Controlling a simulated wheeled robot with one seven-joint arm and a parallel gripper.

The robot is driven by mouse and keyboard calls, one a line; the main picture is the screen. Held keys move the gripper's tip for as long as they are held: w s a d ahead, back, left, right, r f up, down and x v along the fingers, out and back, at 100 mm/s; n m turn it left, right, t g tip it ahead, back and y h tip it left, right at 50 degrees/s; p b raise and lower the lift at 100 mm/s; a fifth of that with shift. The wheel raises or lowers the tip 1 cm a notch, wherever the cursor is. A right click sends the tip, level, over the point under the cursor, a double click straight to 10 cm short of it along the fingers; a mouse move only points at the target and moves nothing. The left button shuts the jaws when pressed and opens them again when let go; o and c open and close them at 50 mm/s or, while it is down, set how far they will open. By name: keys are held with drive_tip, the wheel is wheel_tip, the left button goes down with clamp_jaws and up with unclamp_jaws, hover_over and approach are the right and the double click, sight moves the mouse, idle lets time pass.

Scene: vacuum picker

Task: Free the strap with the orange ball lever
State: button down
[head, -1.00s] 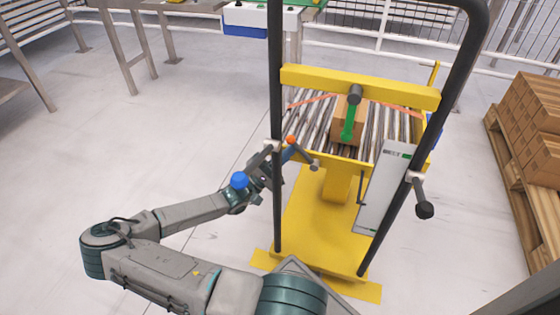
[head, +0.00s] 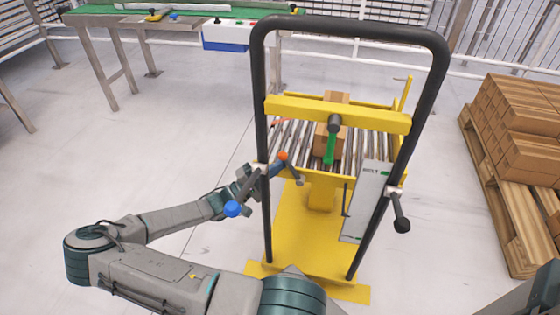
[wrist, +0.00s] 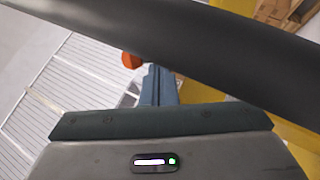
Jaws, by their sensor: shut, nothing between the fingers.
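The orange ball lever (head: 283,156) sits at the near left corner of the roller bed, its arm running down right to its pivot. My gripper (head: 276,168) reaches past the left post of the black frame. It is shut and empty, its tips close to the orange ball. In the wrist view the orange ball (wrist: 131,60) shows just left of the blue-grey fingers (wrist: 158,84), partly behind a dark bar. I cannot tell whether they touch. A short bit of orange strap (head: 280,122) shows at the bed's left side. No strap shows right of the carton (head: 322,142).
The black frame (head: 447,80) stands between me and the bed. A blue ball lever (head: 232,208) is on its left post, close to my arm; a black ball lever (head: 401,225) is on its right. Cartons on a pallet (head: 515,135) stand right.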

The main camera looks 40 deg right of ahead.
sight(287, 163)
drive_tip(key=r+m+y+p, duration=0.1)
drive_tip(key=s+y+p, duration=0.1)
drive_tip(key=p, duration=0.1)
drive_tip(key=r+m+p, duration=0.1)
drive_tip(key=p, duration=0.1)
drive_tip(key=shift+s+d+r+m+y, duration=0.15)
drive_tip(key=shift+d+r+m+y, duration=0.15)
drive_tip(key=shift+d+r+y, duration=0.1)
drive_tip(key=shift+s+d+r+m+y+p, duration=0.2)
drive_tip(key=shift+s+m+y+p, duration=0.2)
drive_tip(key=shift+p, duration=0.5)
drive_tip(key=shift+s+d+p, duration=0.25)
drive_tip(key=shift+s+p, duration=0.1)
drive_tip(key=shift+p, duration=0.25)
drive_tip(key=r+v, duration=0.1)
drive_tip(key=v, duration=0.8)
drive_tip(key=shift+a+p, duration=0.4)
drive_tip(key=shift+a, duration=0.05)
drive_tip(key=shift+w, duration=0.1)
